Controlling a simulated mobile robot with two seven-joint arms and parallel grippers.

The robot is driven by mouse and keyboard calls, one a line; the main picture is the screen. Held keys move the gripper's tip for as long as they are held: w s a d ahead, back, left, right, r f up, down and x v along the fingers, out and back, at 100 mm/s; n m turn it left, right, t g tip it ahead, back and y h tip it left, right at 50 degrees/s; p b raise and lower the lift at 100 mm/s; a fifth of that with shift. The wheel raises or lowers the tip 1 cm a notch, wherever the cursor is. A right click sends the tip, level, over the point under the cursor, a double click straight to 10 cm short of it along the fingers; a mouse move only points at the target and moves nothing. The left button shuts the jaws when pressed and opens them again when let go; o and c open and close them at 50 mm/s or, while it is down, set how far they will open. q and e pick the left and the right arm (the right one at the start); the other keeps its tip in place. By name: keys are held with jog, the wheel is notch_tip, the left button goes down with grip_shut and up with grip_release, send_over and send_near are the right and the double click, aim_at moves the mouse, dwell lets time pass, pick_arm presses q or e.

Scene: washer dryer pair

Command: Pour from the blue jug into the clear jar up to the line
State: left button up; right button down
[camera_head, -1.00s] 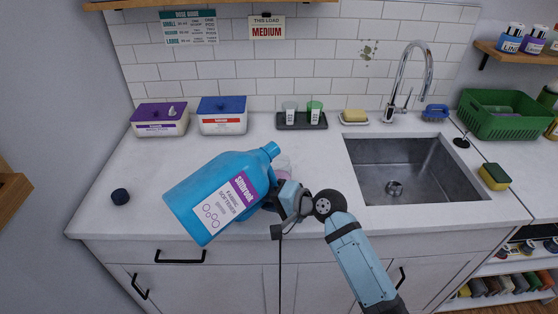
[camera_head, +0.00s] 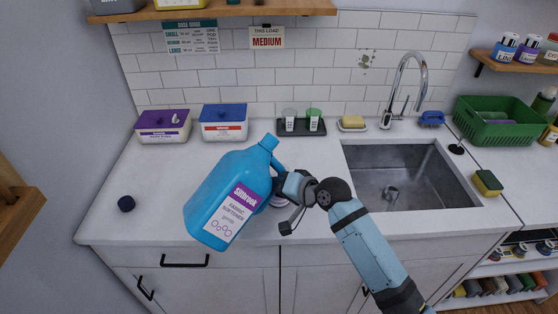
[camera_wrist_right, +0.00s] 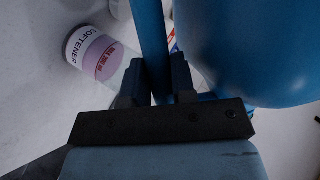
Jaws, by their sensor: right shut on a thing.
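The blue jug (camera_head: 230,185), labelled fabric softener, is held above the front of the counter, leaning with its uncapped-looking neck up and to the right. My right gripper (camera_head: 277,187) is shut on its handle. The right wrist view shows the blue handle between the fingers (camera_wrist_right: 154,88) and the jug body beside them. The clear jar (camera_wrist_right: 98,56), with a white and pink softener label, stands on the counter beside the gripper in that view. In the head view the jar is mostly hidden behind the jug and gripper. Its line and fill level cannot be made out. My left gripper is not in view.
Purple-lidded (camera_head: 163,126) and blue-lidded (camera_head: 224,122) boxes and a tray with two small cups (camera_head: 302,127) stand at the back. The sink (camera_head: 408,177) is at right. A card (camera_head: 267,38) reads medium.

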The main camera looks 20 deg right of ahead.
jog(key=r+p, duration=0.1)
jog(key=d+n+h+p, duration=0.1)
jog(key=w+d+r+p, duration=0.1)
jog(key=shift+d+r+t+h, duration=0.1)
jog(key=shift+r+t+h, duration=0.2)
jog(key=shift+w+d+r+n+h+p, duration=0.1)
jog(key=shift+w+d+n+h+p, duration=0.15)
jog(key=shift+n+p, duration=0.4)
pick_arm(q)
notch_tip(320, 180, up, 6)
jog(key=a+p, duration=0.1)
jog(key=p, duration=0.1)
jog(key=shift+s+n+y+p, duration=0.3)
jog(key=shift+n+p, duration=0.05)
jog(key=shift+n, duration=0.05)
pick_arm(e)
notch_tip(320, 180, up, 17)
jog(key=d+n+t+h, duration=0.1)
jog(key=n+t+h, duration=0.1)
jog(key=n+h, duration=0.2)
jog(key=shift+w+d, duration=0.25)
jog(key=shift+w, duration=0.05)
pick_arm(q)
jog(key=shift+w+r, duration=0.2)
